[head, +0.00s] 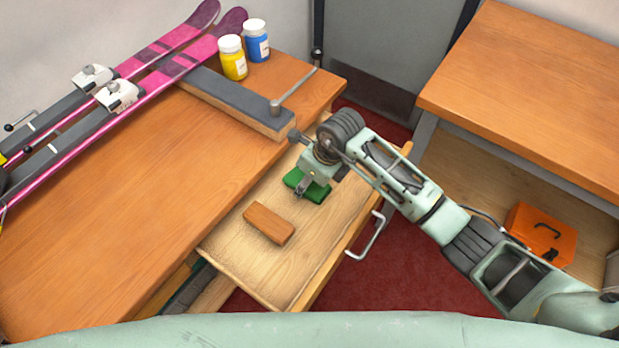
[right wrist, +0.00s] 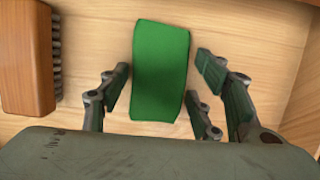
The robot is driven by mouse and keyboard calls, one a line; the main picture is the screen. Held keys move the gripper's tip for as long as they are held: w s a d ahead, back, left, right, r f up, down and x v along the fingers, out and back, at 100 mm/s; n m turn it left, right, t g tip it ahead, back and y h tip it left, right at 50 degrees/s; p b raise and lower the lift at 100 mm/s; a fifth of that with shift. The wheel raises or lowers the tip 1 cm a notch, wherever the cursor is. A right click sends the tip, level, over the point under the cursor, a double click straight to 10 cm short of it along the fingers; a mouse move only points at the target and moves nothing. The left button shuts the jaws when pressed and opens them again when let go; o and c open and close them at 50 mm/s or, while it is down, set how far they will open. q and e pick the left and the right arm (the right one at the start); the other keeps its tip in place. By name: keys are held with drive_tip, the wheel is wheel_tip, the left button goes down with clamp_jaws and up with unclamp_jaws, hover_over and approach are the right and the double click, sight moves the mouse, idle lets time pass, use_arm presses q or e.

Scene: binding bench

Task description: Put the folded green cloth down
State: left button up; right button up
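The folded green cloth (head: 318,193) lies on the wooden floor of the pulled-out drawer. My right gripper (head: 307,186) is low over it and covers part of it in the head view. In the right wrist view the cloth (right wrist: 160,70) lies between the spread fingers of my right gripper (right wrist: 160,80). A gap shows on each side of it, so the gripper is open and not holding it. My left gripper is in neither view.
A wooden brush (head: 268,223) lies in the drawer (head: 285,265) beside the cloth; its bristles show in the right wrist view. The bench (head: 150,190) carries pink skis (head: 180,65), a yellow jar (head: 232,62) and a blue jar (head: 256,45). An orange toolbox (head: 535,240) sits at right.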

drive_tip(key=shift+o, duration=1)
drive_tip(key=shift+r, duration=0.1)
drive_tip(key=shift+r, duration=0.25)
drive_tip(key=v, duration=1.1)
drive_tip(key=shift+r, duration=0.35)
drive_tip(key=shift+s+d, duration=0.1)
drive_tip(key=shift+d, duration=0.05)
